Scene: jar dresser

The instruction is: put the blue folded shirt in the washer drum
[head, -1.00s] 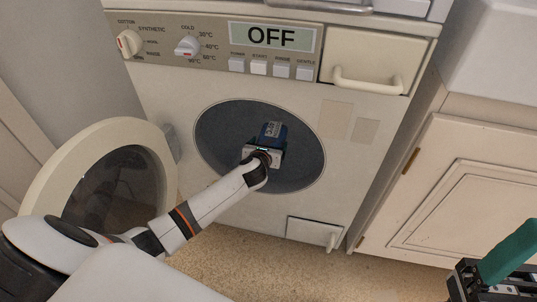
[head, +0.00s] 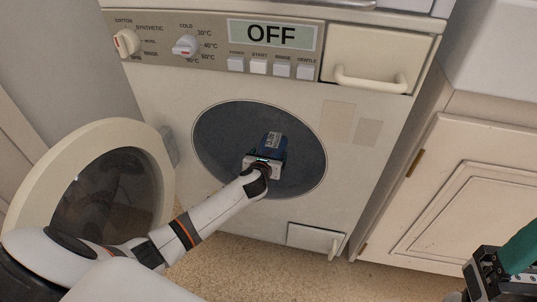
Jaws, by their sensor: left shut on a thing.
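The washer drum (head: 222,140) is a dark grey round opening in the washer's front. The washer door (head: 36,185) stands swung open to the left. My right gripper (head: 490,268) is partly in view at the lower right edge, beside a green thing (head: 522,250); its fingertips are unclear.
A detergent drawer (head: 376,58) with a handle is at upper right. A small flap (head: 316,239) is low on the front. A cream cabinet (head: 465,195) stands to the right.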

